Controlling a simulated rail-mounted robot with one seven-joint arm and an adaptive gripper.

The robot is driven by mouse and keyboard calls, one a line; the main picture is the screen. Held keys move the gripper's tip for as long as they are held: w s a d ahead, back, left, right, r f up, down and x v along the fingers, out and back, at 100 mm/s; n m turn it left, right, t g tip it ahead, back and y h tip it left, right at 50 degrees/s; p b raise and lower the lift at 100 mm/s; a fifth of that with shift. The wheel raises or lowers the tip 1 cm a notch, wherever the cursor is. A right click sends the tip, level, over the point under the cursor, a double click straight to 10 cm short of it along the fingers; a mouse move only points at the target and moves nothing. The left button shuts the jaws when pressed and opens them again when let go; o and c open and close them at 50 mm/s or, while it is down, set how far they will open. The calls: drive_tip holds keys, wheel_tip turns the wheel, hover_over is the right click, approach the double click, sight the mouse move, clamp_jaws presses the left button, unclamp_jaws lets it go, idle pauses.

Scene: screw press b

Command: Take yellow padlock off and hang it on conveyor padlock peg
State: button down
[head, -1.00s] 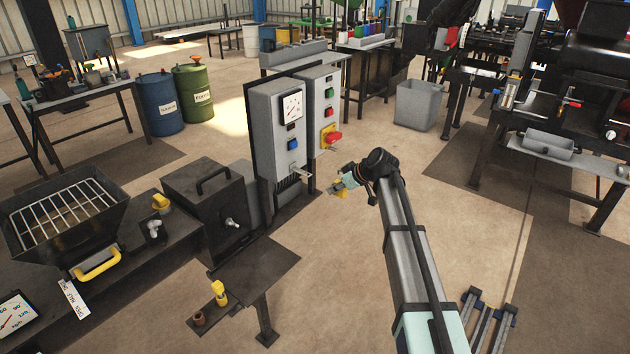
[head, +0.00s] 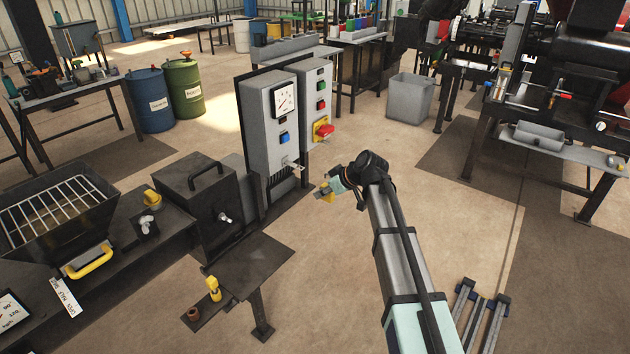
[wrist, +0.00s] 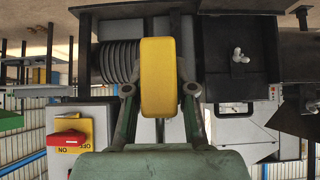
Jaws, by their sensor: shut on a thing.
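The yellow padlock (wrist: 158,77) is between the fingers of my gripper (wrist: 158,95) in the wrist view, which looks upside down. The gripper is shut on it, and its broad yellow body faces the camera. In the head view my gripper (head: 326,190) hangs in the air to the right of and below the grey control cabinets, with a bit of the padlock (head: 329,197) showing. The left cabinet (head: 270,130) has a gauge, a blue button and a small peg-like part (head: 296,165) low on its front. I cannot tell which part is the conveyor padlock peg.
The right cabinet (head: 317,95) has buttons and a red switch on a yellow plate (head: 323,128), also in the wrist view (wrist: 68,138). A dark box (head: 195,195) and a low plate (head: 250,265) with a small yellow item (head: 213,288) stand left. Open floor lies right.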

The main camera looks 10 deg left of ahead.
drive_tip(key=shift+w+a+b, duration=0.1)
drive_tip(key=shift+w+a, duration=0.3)
drive_tip(key=shift+a, duration=0.4)
drive_tip(key=shift+w+a+b, duration=0.15)
drive_tip(key=shift+w+a, duration=0.3)
drive_tip(key=shift+a, duration=0.4)
drive_tip(key=shift+w+a+b, duration=0.1)
drive_tip(key=shift+w+a, duration=0.3)
drive_tip(key=shift+a, duration=0.4)
drive_tip(key=shift+b, duration=0.35)
drive_tip(key=shift+w+a, duration=0.1)
drive_tip(key=shift+a, duration=0.05)
drive_tip(key=shift+w+a+b, duration=0.15)
drive_tip(key=shift+w+a, duration=0.15)
drive_tip(key=shift+a, duration=0.3)
drive_tip(key=shift+w+a+b, duration=0.15)
drive_tip(key=shift+w+a, duration=0.15)
drive_tip(key=shift+a, duration=0.25)
drive_tip(key=shift+w+a+b, duration=0.1)
drive_tip(key=shift+a+b, duration=0.1)
drive_tip(key=shift+b, duration=0.15)
drive_tip(key=shift+w+a, duration=0.25)
drive_tip(key=shift+a, duration=0.2)
drive_tip(key=shift+f, duration=0.2)
drive_tip(key=shift+f+b, duration=0.5)
drive_tip(key=shift+b, duration=0.05)
